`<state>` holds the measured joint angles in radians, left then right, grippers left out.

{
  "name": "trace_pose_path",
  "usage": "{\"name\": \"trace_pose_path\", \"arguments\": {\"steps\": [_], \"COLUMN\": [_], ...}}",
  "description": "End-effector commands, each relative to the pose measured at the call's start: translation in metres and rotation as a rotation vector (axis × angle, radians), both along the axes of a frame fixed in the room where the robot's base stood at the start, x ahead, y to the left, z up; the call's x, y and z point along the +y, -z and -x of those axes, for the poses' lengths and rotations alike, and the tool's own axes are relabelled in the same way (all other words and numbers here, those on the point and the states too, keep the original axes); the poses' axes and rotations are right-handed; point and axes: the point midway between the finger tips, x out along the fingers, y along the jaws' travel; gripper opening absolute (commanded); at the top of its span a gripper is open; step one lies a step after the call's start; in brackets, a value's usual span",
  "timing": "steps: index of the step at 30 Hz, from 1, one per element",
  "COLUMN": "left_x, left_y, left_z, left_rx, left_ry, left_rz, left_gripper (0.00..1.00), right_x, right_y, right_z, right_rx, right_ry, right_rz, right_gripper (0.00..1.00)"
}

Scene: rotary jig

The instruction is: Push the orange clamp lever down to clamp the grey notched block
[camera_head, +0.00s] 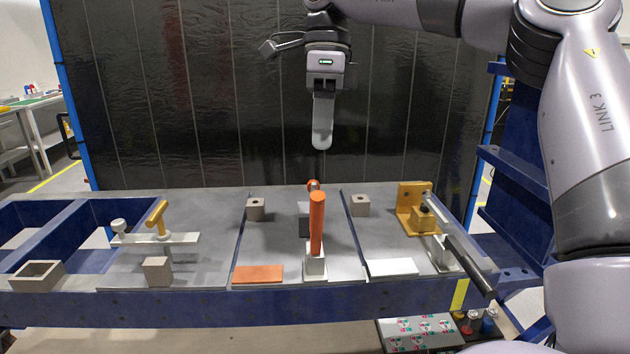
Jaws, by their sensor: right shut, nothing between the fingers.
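The orange clamp lever (317,222) stands nearly upright on a small pale base (315,266) in the middle panel of the table. A dark grey block (304,226) sits just behind the lever and is partly hidden by it; I cannot make out a notch. An orange round part (313,185) shows behind the lever's top. My right gripper (322,140) points down with its fingers shut and empty. In the picture it is above the lever's top, apart from it. My left gripper is not in view.
Small grey blocks stand at the back (255,210) and (360,206). A yellow bracket (412,208) and a dark bar (468,264) are at right. A white fixture with a yellow handle (157,218) is at left. An orange plate (258,274) and white plate (392,267) lie in front.

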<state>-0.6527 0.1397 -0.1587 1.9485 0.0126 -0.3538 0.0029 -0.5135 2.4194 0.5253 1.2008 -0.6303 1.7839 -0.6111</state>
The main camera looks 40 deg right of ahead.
Motion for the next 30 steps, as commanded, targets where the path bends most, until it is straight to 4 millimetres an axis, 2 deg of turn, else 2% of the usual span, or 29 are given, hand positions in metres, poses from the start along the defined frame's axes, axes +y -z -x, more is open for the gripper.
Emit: {"name": "trace_pose_path", "arguments": {"steps": [9, 15, 21, 30], "left_x": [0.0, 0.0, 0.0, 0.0], "left_y": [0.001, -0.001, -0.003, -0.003], "left_z": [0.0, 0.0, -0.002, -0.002], "left_rx": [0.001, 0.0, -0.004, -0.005], "left_ry": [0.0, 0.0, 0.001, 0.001], "left_rz": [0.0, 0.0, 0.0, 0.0], "left_gripper": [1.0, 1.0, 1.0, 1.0], "right_x": [0.01, 0.015, 0.016, 0.016], "right_y": [0.051, 0.072, 0.08, 0.08], "right_z": [0.007, 0.01, 0.011, 0.011], "right_rx": [0.002, 0.002, 0.0, -0.001], "right_ry": [-0.002, -0.001, 0.0, 0.0], "right_rz": [-0.003, -0.002, -0.001, -0.001], "right_gripper": [0.0, 0.0, 0.0, 0.0]}}
